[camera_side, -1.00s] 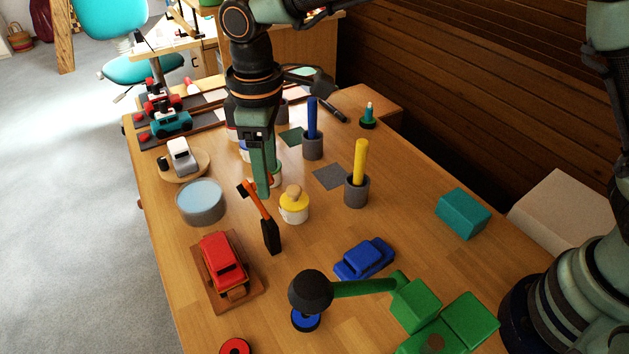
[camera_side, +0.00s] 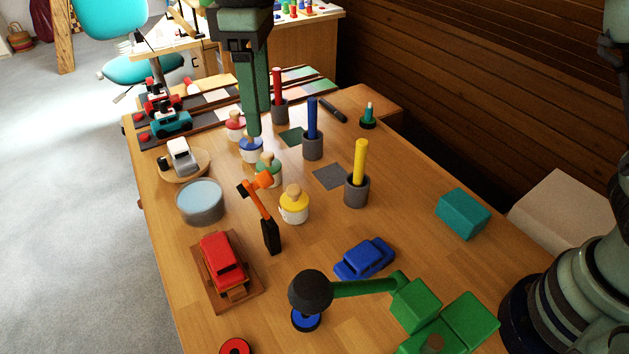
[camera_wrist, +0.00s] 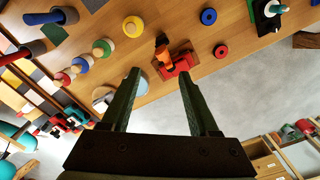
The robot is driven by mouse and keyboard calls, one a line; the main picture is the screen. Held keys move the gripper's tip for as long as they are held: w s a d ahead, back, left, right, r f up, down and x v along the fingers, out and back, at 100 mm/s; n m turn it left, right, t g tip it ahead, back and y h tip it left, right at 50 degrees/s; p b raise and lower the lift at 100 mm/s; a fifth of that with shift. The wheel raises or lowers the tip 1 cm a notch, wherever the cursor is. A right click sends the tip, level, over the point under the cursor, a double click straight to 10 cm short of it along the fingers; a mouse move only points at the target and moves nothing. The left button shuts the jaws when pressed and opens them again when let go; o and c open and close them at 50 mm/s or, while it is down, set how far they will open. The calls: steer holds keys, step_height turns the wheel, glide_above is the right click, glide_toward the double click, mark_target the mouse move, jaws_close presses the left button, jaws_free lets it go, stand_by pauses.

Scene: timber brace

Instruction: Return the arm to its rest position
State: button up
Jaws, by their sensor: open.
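My gripper (camera_side: 253,132) hangs over the far left part of the table in the side view, fingers pointing down. In the wrist view my gripper (camera_wrist: 160,78) shows two dark green fingers spread apart with nothing between them. In the side view the fingertips overlap the blue-lidded jar (camera_side: 251,150), but the fingers look above it; the exact height is hard to tell. An orange-and-black hammer (camera_side: 262,215) stands near the yellow-lidded jar (camera_side: 294,204), apart from my gripper.
Cups with a red peg (camera_side: 278,92), a blue peg (camera_side: 312,120) and a yellow peg (camera_side: 360,160) stand to the right. A blue-grey bowl (camera_side: 201,202), a red car (camera_side: 221,260), a blue car (camera_side: 364,258) and a teal block (camera_side: 463,213) are around. The table's right middle is fairly clear.

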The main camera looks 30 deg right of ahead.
steer(key=s+d+r+m+t+y, duration=0.1)
steer(key=d+r+m, duration=0.15)
steer(key=d, duration=0.65)
steer(key=s+d+r+m+t, duration=0.1)
steer(key=d+m+t, duration=0.15)
steer(key=d, duration=0.65)
steer(key=s+d+f+m+t, duration=0.1)
steer(key=s+d+f+m, duration=0.2)
steer(key=s+d, duration=0.1)
steer(key=s+d+f+m+t+h, duration=0.1)
steer(key=s+d+f+m, duration=0.1)
steer(key=d, duration=0.5)
steer(key=s+f, duration=0.1)
steer(key=s, duration=0.1)
steer(key=shift+s+d+f+m, duration=0.15)
steer(key=shift+s+d+m, duration=0.15)
steer(key=shift+m, duration=0.1)
